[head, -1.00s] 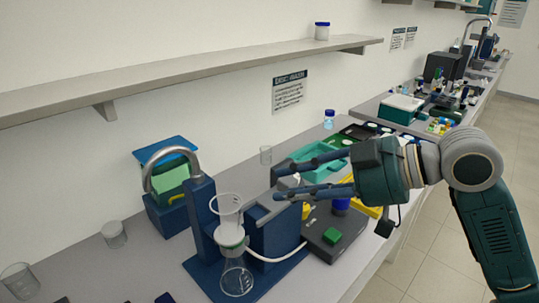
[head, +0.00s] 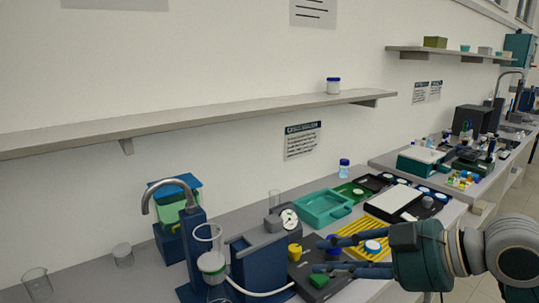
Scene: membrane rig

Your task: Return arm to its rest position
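My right gripper (head: 338,256) comes in from the right edge in the head view. Its two dark blue fingers are spread apart and point left, over the front part of the bench. I see nothing held between them. My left gripper is not in view.
A teal tray (head: 324,208), a yellow rack (head: 352,241) and a black tray with a white plate (head: 398,200) lie behind the gripper. A gauge (head: 289,219) sits on the rig. A wall shelf (head: 230,117) hangs above.

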